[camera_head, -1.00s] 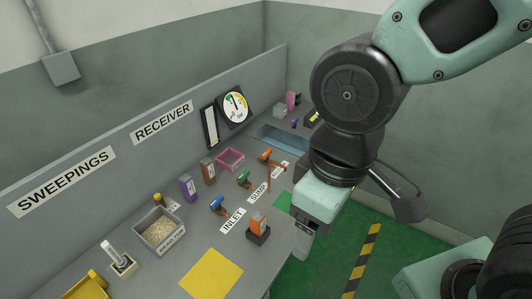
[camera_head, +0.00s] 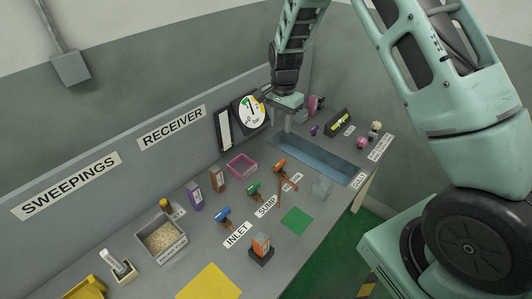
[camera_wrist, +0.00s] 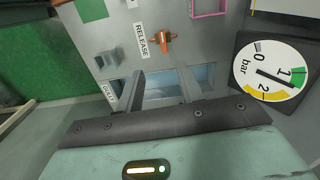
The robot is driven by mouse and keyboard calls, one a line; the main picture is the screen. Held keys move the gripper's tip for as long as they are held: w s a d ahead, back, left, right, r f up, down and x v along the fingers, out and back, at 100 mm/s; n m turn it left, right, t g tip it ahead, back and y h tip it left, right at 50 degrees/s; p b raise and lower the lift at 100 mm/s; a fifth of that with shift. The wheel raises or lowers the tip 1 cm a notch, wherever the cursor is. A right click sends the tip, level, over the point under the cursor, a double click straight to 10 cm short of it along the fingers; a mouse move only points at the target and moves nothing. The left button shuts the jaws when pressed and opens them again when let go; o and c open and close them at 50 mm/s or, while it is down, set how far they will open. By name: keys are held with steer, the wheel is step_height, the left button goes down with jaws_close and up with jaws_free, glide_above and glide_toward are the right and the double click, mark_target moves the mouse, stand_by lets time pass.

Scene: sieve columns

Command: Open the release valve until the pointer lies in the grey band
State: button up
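The release valve (camera_head: 279,166) has an orange handle and stands on the bench beyond the green and blue valves. It also shows in the wrist view (camera_wrist: 163,38) beside the RELEASE label (camera_wrist: 141,41). The bar gauge (camera_head: 250,113) is on the back panel. In the wrist view the gauge (camera_wrist: 253,61) has a grey band near 0, green near 1 and yellow near 2. Its pointer lies around the green end beyond 1, away from grey. My gripper (camera_wrist: 160,74) is open and empty, apart from the valve. In the head view my gripper (camera_head: 288,128) is above the trough's left end.
A blue trough (camera_head: 335,166) is sunk in the bench. The green valve (camera_head: 253,188) and blue valve (camera_head: 222,214) stand nearby. A pink tray (camera_head: 241,165) is left of the release valve, a clear block (camera_head: 322,187) right of it. An orange-topped block (camera_head: 261,246) stands in front.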

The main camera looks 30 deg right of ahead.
steer(key=w+d, duration=0.1)
steer(key=p, duration=0.2)
glide_toward(280, 163)
steer(key=shift+m, duration=0.3)
step_height(280, 163, down, 8)
steer(key=shift+f, duration=0.25)
jaws_close()
